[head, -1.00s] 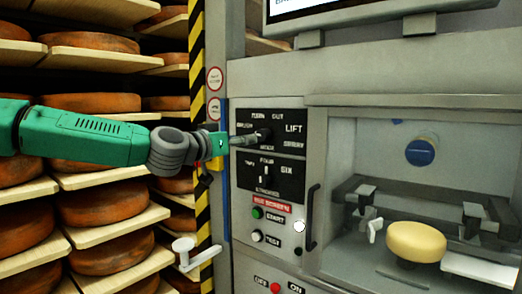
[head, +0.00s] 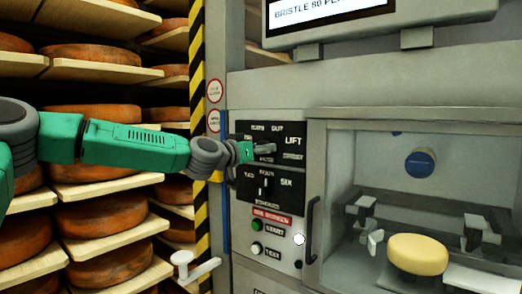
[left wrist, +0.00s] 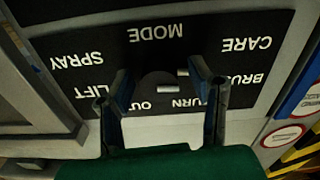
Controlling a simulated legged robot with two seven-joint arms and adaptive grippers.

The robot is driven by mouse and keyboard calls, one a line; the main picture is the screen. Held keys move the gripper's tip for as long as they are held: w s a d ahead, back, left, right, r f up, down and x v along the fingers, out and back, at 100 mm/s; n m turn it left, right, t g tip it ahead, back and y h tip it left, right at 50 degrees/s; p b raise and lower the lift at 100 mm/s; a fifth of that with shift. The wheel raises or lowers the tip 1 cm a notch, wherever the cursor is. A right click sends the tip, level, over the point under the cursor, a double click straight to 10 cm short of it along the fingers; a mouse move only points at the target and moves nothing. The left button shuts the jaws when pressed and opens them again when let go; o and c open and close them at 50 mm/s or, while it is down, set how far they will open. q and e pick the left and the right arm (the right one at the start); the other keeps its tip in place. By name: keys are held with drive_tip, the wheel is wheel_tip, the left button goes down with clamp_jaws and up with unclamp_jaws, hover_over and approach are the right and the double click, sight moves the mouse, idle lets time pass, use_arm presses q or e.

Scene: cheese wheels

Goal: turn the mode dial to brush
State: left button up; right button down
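The mode dial (left wrist: 152,84) is a dark round knob on a black panel, seen upside down in the left wrist view. Labels around it include CARE, BRUSH, TURN, OUT, LIFT and SPRAY, with MODE on the far side. I cannot tell clearly which label it points at. My left gripper (left wrist: 165,98) is open, its two fingers apart on either side of the dial. Whether they touch it is unclear. In the head view the left gripper (head: 266,150) is at the mode panel (head: 284,129) and hides the dial and the BRUSH label. My right gripper is not in view.
Below is a second black selector panel (head: 271,186), then START and TEST buttons and a dark vertical handle (head: 311,230). A windowed chamber at right holds a yellow cheese wheel (head: 417,254). Shelves of brown cheese wheels (head: 100,203) stand left. A screen (head: 330,8) is above.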

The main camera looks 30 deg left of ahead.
use_arm(q)
drive_tip(key=c, duration=0.8)
drive_tip(key=shift+m+b, duration=0.5)
drive_tip(key=shift+m, duration=1.3)
drive_tip(key=o, duration=1.1)
drive_tip(key=shift+a, duration=0.15)
